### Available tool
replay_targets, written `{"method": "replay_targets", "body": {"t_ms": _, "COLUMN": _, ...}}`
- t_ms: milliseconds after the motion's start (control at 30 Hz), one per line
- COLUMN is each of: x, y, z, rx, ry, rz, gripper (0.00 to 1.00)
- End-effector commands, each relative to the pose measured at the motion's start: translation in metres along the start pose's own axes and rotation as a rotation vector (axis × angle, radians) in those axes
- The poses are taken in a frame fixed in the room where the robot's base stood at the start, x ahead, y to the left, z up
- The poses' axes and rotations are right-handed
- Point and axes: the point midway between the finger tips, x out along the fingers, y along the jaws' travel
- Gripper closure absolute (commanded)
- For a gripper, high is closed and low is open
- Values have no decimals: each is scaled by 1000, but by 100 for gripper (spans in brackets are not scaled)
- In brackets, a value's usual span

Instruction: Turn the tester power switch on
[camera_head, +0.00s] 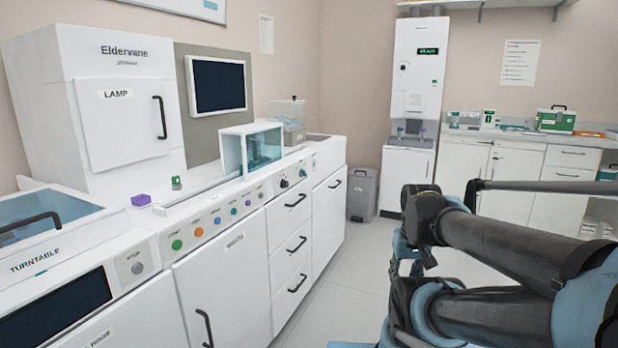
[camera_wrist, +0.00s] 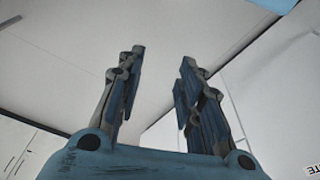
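The tester power switch cannot be picked out for sure; the labels are too small to read. A long white control panel (camera_head: 215,225) runs along the front of the left bench, with several coloured buttons and two black knobs (camera_head: 293,178) at its far end. A tall white machine (camera_head: 417,70) with a green-lit display stands at the back wall. My gripper (camera_wrist: 162,58) is open and empty in the wrist view, its two fingers apart over pale surfaces. It touches no switch there. In the head view my folded arm is at the right and the fingers cannot be made out.
A large white Eldervane cabinet (camera_head: 105,105) stands on the left bench, with handled doors and drawers below. A grey bin (camera_head: 363,192) stands at the far end. A counter with a green case (camera_head: 556,120) is at the back right. The floor (camera_head: 335,285) between is clear.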

Motion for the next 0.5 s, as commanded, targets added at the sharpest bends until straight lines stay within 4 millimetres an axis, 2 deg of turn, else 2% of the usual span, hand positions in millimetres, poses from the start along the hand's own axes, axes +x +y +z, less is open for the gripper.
{"method": "replay_targets", "body": {"t_ms": 33, "x": 0, "y": 0, "z": 0, "rx": 0, "ry": 0, "rz": -1, "gripper": 53}}
{"method": "replay_targets", "body": {"t_ms": 67, "x": -5, "y": -1, "z": 5, "rx": 0, "ry": 9, "rz": -2, "gripper": 46}}
{"method": "replay_targets", "body": {"t_ms": 167, "x": -10, "y": -4, "z": 1, "rx": -3, "ry": 13, "rz": -18, "gripper": 45}}
{"method": "replay_targets", "body": {"t_ms": 367, "x": -28, "y": -23, "z": -35, "rx": -21, "ry": 20, "rz": -108, "gripper": 45}}
{"method": "replay_targets", "body": {"t_ms": 500, "x": -43, "y": -42, "z": -71, "rx": -40, "ry": 33, "rz": -196, "gripper": 45}}
